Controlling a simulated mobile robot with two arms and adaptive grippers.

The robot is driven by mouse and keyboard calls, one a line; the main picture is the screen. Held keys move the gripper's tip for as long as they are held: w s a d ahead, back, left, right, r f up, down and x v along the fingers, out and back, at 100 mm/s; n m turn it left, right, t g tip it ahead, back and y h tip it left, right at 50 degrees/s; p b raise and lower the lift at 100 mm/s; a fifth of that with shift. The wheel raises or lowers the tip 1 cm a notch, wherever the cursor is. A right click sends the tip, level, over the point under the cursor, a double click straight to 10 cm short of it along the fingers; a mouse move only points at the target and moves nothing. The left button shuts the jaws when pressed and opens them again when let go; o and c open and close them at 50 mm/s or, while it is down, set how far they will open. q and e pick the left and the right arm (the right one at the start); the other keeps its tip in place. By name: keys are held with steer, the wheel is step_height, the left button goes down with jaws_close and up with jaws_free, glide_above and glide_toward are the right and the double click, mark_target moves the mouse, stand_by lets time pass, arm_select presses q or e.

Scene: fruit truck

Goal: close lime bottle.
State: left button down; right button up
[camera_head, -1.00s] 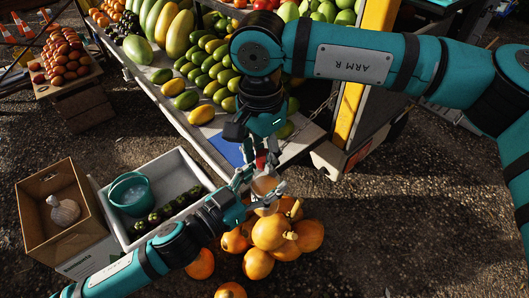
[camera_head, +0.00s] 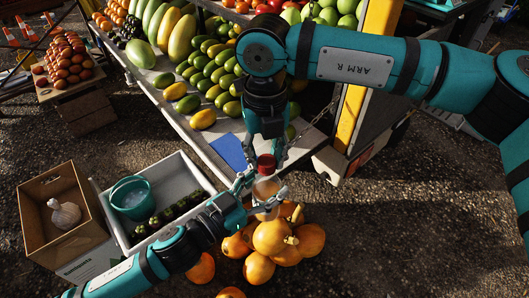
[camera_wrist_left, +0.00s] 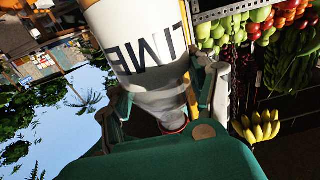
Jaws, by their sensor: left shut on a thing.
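The lime bottle (camera_head: 266,188) is a clear, pale bottle with a red cap (camera_head: 265,163) at its top end. My left gripper (camera_head: 262,196) is shut around its body and holds it above the ground, near the orange fruit. In the left wrist view the bottle (camera_wrist_left: 140,40) shows its white label with dark letters, upside down, and its narrow neck ends in a red rim (camera_wrist_left: 173,127). My right gripper (camera_head: 266,152) hangs from above with its fingers spread on either side of the red cap, apparently clear of it. The cap sits at the bottle's mouth; how tightly cannot be seen.
Large orange fruits (camera_head: 270,237) are heaped just below the bottle. A white crate (camera_head: 178,176) with a teal bucket and dark green fruit stands to the left, beside a cardboard box (camera_head: 55,222). The truck's fruit shelf (camera_head: 205,145) is behind. The ground at right is clear.

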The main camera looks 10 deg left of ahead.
steer(key=o, duration=0.4)
steer(key=shift+o, duration=0.2)
steer(key=shift+r, duration=2.3)
